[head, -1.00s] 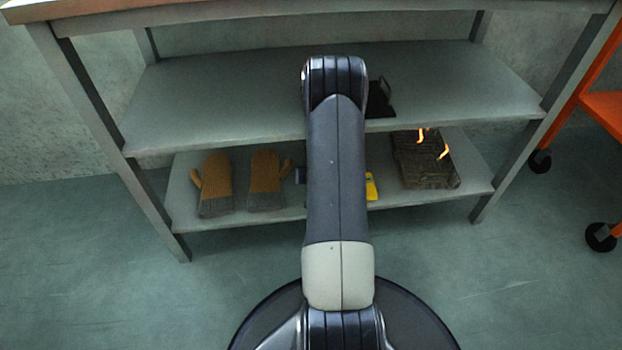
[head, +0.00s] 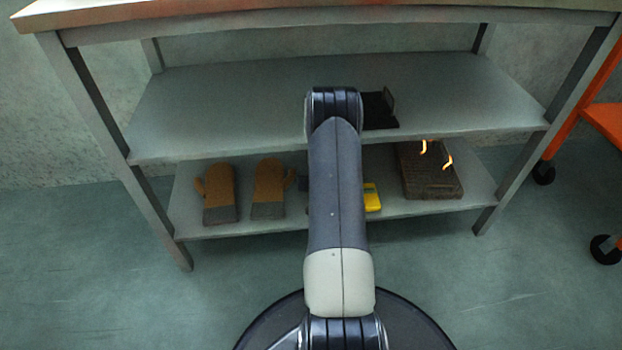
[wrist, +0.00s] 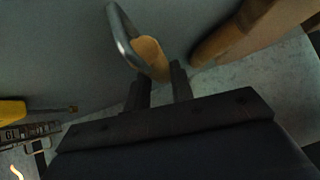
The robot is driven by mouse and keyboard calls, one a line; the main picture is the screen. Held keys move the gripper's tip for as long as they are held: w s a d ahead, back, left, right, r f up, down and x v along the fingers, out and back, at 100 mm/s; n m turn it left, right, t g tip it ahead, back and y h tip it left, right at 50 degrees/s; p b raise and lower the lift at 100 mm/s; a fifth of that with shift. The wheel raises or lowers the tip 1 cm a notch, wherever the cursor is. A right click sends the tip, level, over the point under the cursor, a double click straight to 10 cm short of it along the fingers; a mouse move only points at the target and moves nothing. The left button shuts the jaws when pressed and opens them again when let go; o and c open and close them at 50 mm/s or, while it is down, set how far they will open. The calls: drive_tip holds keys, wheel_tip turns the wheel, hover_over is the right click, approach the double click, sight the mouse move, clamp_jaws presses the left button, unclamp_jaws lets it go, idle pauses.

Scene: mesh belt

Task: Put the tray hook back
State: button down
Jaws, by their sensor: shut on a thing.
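The tray hook (wrist: 150,55) shows in the wrist view as a curved grey metal bar joined to a tan handle. My gripper (wrist: 158,82) is shut on the tan handle, and the metal curve extends away beyond the fingertips. The fingers partly hide the handle. In the head view my own arm covers the gripper and the hook.
The lower shelf (head: 330,217) bears two brown mitts (head: 219,188), a yellow device (head: 371,197) and a dark slab (head: 432,178) with bright orange marks. The middle shelf (head: 230,105) is bare at left. An orange cart (head: 600,120) stands at right.

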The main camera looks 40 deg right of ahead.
drive_tip(key=c, duration=1.1)
unclamp_jaws()
drive_tip(key=shift+f, duration=0.1)
drive_tip(key=shift+c, duration=0.2)
drive_tip(key=p+v, duration=0.4)
drive_tip(key=v, duration=0.7)
drive_tip(key=shift+w, duration=0.15)
